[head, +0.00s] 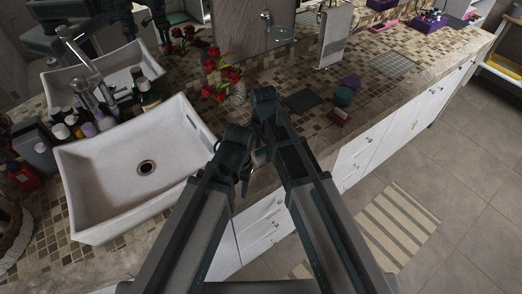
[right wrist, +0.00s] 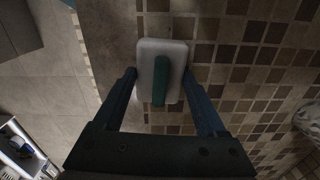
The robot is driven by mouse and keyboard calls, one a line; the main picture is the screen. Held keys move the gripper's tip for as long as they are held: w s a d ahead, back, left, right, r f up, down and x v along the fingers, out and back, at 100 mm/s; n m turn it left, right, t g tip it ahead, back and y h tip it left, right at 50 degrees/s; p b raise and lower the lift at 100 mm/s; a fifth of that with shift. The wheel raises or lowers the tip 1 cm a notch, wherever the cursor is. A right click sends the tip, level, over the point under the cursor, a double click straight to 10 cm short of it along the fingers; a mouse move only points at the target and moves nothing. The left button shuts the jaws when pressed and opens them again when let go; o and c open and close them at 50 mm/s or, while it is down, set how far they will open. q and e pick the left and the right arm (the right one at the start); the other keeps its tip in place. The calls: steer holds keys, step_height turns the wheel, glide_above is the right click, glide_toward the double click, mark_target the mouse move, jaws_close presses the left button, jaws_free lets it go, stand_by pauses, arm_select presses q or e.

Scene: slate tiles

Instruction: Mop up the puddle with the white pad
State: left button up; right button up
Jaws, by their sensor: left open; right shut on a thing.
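The white pad (right wrist: 150,54) with a green handle strip (right wrist: 160,79) shows in the right wrist view, between the two fingers of my right gripper (right wrist: 160,82), which is shut on it. The mosaic-tiled counter lies below the pad. In the head view my right gripper (head: 266,97) is over the counter right of the sink, and the pad is hidden there. My left gripper (head: 240,158) is open and empty, lower, by the sink's right edge. I cannot make out the puddle in either view.
A white sink (head: 95,184) stands on the left, with bottles (head: 75,124) behind it. A vase of red flowers (head: 238,92) stands close behind my right gripper. A dark flat patch (head: 302,100) and a green-and-purple item (head: 345,94) lie right of it.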

steer(key=shift+w+d, duration=0.6)
steer(key=shift+d, duration=0.3)
steer(key=shift+w+d, duration=0.65)
steer(key=shift+d, duration=0.3)
steer(key=shift+w+d, duration=0.6)
steer(key=shift+d, duration=0.3)
steer(key=shift+w+d+f, duration=0.1)
steer(key=shift+w+d, duration=0.35)
steer(key=shift+d, duration=0.2)
steer(key=shift+w+d+f, duration=0.1)
steer(key=shift+w+d, duration=0.3)
steer(key=shift+d, duration=0.25)
steer(key=shift+w, duration=0.1)
steer(key=shift+w+a+r, duration=0.1)
steer(key=shift+w+a, duration=0.3)
steer(key=shift+w, duration=0.2)
steer(key=shift+w+a+r, duration=0.1)
steer(key=shift+w+a, duration=0.25)
steer(key=shift+w, duration=0.25)
steer(key=shift+s+a+f, duration=0.1)
steer(key=shift+s+a, duration=0.45)
steer(key=shift+a, duration=0.2)
steer(key=shift+s+a+f, duration=0.1)
steer(key=shift+s+a, duration=0.45)
steer(key=shift+a, duration=0.15)
steer(key=shift+s+a+r, duration=0.1)
steer(key=shift+s+a, duration=0.35)
steer(key=shift+a, duration=0.25)
steer(key=shift+s+a, duration=0.4)
steer(key=shift+a, duration=0.3)
